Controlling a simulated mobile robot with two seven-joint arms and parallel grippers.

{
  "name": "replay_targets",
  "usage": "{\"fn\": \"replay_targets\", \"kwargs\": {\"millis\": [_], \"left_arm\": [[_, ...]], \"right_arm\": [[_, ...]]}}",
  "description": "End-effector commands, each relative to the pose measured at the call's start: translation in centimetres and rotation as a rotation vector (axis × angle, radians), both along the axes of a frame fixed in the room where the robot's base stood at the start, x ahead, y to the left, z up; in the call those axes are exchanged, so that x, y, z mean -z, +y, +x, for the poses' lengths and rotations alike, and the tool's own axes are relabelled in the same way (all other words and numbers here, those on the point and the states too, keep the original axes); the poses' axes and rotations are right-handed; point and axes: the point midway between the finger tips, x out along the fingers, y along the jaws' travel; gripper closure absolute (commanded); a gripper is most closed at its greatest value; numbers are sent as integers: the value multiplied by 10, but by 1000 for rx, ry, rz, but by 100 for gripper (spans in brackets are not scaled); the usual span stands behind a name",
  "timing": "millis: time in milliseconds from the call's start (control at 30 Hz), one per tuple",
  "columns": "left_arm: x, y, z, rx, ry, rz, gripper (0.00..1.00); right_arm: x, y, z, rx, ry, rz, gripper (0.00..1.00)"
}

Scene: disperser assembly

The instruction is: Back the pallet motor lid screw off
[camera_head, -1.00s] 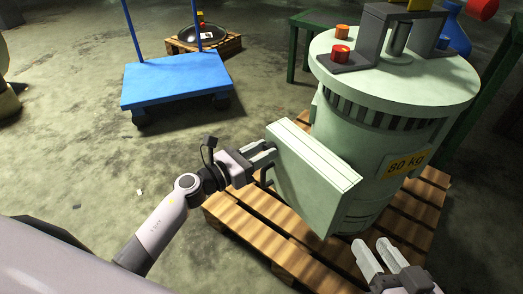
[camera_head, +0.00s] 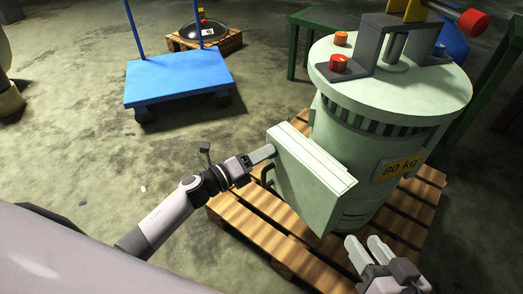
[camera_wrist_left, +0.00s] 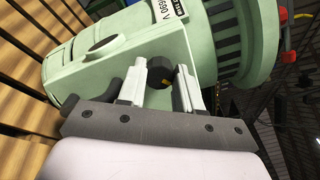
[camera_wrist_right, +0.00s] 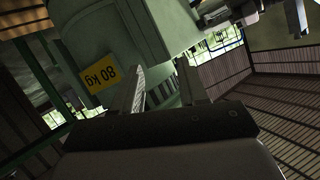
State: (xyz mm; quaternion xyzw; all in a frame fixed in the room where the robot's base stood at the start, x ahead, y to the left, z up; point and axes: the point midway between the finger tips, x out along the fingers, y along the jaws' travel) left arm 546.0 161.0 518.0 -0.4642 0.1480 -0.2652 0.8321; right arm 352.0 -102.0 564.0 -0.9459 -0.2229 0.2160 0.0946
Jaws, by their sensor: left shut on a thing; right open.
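The pale green motor (camera_head: 350,160) stands upright on a wooden pallet (camera_head: 245,232) and carries an "80 kg" label. Its box with the flat lid (camera_head: 305,178) faces left. My left gripper (camera_head: 264,155) is at the lid's left side, fingertips against it. In the left wrist view, the black lid screw (camera_wrist_left: 184,77) sits between the fingers of my left gripper (camera_wrist_left: 162,85), which is shut on it; how far it stands out is unclear. The head view hides the screw. My right gripper (camera_head: 366,248) is open and empty, in front of the motor's lower part.
A blue cart (camera_head: 178,78) stands at the back left. Behind it a dark round part (camera_head: 203,32) lies on a small pallet. Green table frames (camera_head: 296,45) stand behind the motor. The floor left of the pallet is mostly clear.

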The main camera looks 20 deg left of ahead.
Motion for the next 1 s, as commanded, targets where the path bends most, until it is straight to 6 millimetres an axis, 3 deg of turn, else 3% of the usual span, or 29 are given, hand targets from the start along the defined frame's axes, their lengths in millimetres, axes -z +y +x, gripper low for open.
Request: {"fn": "replay_targets", "kwargs": {"millis": [600, 1000], "left_arm": [[1, 1, 1, -1, 337, -474, 96], [3, 0, 0, -1, 500, -703, 96]], "right_arm": [[-5, -22, -9, 29, -4, -141, 57], [-6, -33, -12, 48, -3, -202, 57]]}}
